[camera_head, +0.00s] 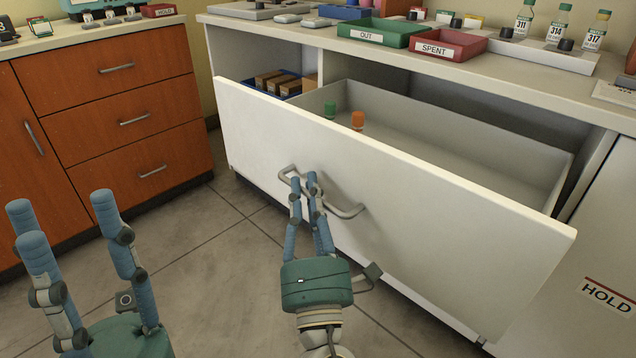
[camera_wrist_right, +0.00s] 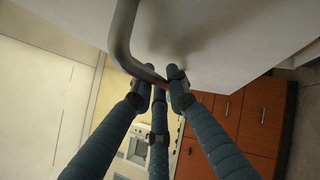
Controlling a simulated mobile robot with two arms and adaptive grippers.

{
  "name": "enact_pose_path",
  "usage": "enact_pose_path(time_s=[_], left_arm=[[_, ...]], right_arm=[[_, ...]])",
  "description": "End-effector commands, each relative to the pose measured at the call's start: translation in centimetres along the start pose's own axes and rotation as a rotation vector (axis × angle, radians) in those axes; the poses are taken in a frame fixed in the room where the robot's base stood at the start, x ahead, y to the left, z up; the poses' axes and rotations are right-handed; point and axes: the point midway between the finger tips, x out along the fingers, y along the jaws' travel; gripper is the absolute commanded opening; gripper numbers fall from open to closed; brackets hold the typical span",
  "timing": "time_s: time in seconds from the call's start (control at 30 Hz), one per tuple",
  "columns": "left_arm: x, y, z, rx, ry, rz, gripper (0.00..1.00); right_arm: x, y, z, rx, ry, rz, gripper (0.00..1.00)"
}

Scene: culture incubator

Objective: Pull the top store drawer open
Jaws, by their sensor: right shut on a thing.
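The white store drawer (camera_head: 420,215) is pulled well out of the counter, and its inside shows over the front panel. A green-capped bottle (camera_head: 330,110) and an orange-capped bottle (camera_head: 358,120) stand inside near the left end. My right gripper (camera_head: 309,185) is shut on the grey bar handle (camera_head: 346,211) near its left end. In the right wrist view my fingers (camera_wrist_right: 162,85) close at the bent handle (camera_wrist_right: 122,40), against the white panel. My left gripper (camera_head: 62,215) is open and empty, low at the left, apart from everything.
A wooden cabinet (camera_head: 120,120) with drawers stands at the left. The countertop bears a green OUT tray (camera_head: 385,36), a red SPENT tray (camera_head: 450,47) and several labelled bottles. A panel marked HOLD (camera_head: 610,230) is at the right. Floor (camera_head: 225,270) is clear between my arms.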

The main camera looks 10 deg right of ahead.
Motion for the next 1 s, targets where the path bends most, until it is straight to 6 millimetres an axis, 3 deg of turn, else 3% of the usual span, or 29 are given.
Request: enact_pose_path(time_s=[0.3,0.9,0.93,1.0], left_arm=[[-0.9,0.0,0.2,0.000,-0.002,0.000,0.40],[-1.0,0.0,0.2,0.000,-0.003,0.000,0.40],[-1.0,0.0,0.2,0.000,-0.003,0.000,0.40],[-1.0,0.0,0.2,0.000,-0.003,0.000,0.40]], right_arm=[[-2.1,1.4,-1.7,-0.004,-0.002,-0.004,0.00],[-2.5,2.0,-2.1,-0.005,-0.002,-0.004,0.00],[-2.5,2.0,-2.1,-0.005,-0.002,-0.005,0.21],[-2.5,2.0,-2.1,-0.005,-0.002,-0.004,0.24]])
